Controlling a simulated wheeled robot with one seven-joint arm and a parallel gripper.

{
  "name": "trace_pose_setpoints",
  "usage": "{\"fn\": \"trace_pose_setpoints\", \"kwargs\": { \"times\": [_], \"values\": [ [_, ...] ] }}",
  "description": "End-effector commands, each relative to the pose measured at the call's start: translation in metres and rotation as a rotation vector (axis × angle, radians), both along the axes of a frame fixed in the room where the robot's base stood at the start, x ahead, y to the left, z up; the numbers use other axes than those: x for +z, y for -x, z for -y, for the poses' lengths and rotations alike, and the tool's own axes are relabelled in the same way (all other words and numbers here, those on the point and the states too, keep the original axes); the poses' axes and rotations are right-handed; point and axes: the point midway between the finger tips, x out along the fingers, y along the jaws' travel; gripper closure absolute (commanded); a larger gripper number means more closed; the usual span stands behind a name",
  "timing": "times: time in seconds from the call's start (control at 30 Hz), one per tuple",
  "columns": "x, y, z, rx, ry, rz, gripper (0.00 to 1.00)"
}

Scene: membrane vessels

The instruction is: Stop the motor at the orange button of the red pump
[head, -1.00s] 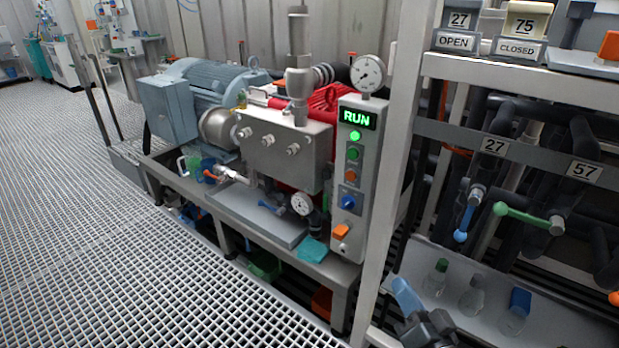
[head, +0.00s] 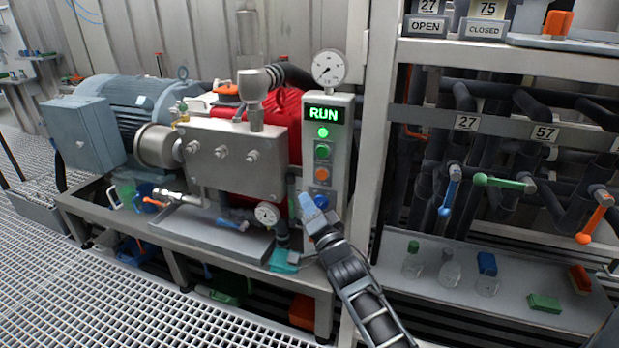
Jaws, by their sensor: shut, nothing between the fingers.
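The red pump (head: 284,120) stands behind a grey metal block at the centre, beside a blue-grey motor. Its grey control panel (head: 340,150) shows a lit green RUN display (head: 323,114) with a lit green lamp (head: 323,132) below it. Under the lamp are a green button (head: 322,151) and the orange button (head: 322,174). My gripper (head: 309,203) is shut and empty, its light-blue fingertips just below and left of the orange button. I cannot tell how far in front of the panel they are. My gripper and arm hide the panel's lower part.
A pressure gauge (head: 329,68) stands on top of the panel. A white rack post (head: 372,140) rises close to its right. Further right are pipes with valve levers and a shelf (head: 455,290) with bottles. Grating floor (head: 150,310) lies open at front left.

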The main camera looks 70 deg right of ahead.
Motion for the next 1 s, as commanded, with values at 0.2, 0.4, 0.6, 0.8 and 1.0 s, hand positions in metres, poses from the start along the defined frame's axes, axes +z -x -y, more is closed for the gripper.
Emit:
{"fn": "trace_pose_setpoints", "kwargs": {
  "times": [0.2, 0.4, 0.6, 0.8, 1.0],
  "values": [
    [0.000, 0.000, 0.000, 0.001, 0.001, -0.001, 1.00],
    [0.003, -0.001, 0.008, -0.003, 0.001, -0.001, 1.00],
    [0.006, -0.003, 0.031, -0.001, 0.000, -0.001, 1.00],
    [0.003, -0.004, 0.059, -0.003, 0.001, -0.001, 1.00],
    [0.003, -0.006, 0.078, -0.001, 0.002, -0.001, 1.00]
  ]
}}
